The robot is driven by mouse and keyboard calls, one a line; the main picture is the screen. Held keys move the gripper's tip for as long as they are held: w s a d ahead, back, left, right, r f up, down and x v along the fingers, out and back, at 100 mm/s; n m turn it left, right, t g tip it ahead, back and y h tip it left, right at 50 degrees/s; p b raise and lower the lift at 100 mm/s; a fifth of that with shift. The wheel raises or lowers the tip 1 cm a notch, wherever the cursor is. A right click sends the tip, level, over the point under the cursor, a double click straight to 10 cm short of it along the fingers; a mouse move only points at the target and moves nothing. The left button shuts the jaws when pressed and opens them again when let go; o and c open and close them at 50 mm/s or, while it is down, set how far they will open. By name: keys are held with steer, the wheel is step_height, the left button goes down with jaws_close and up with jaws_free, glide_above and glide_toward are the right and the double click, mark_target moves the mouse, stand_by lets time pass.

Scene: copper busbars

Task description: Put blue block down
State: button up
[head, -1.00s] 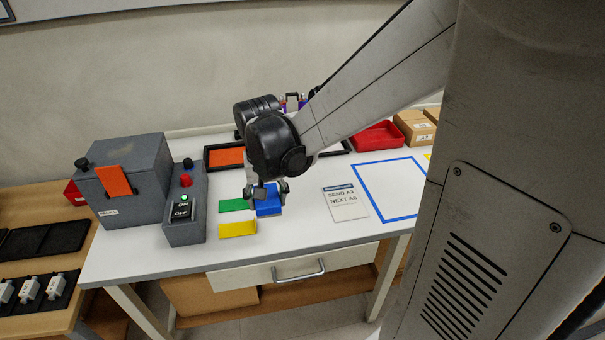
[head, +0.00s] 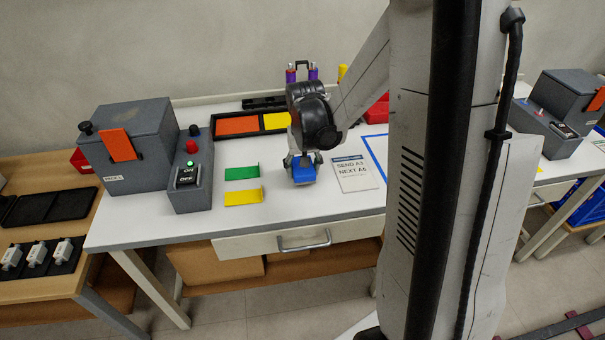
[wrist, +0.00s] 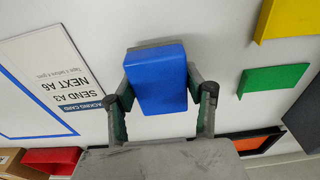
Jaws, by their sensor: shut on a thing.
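The blue block (head: 304,173) is between the fingers of my gripper (head: 303,160) over the white table (head: 290,208), left of the printed card. In the wrist view the blue block (wrist: 157,78) fills the space between the two fingertips of my gripper (wrist: 160,95), which is shut on it. I cannot tell whether the block touches the table or hangs just above it.
A green piece (head: 242,172) and a yellow piece (head: 243,196) lie to the left. The card (head: 355,173) is close on the right. A grey machine with a switch box (head: 190,176) stands further left. A black tray with orange and yellow panels (head: 238,126) is behind.

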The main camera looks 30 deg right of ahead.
steer(key=shift+f, duration=0.65)
steer(key=shift+f, duration=0.1)
steer(key=shift+s+f+b, duration=0.15)
steer(key=shift+f+b, duration=0.15)
steer(key=shift+b, duration=0.2)
steer(key=o, duration=1.2)
steer(key=shift+f, duration=0.15)
steer(key=shift+r, duration=0.25)
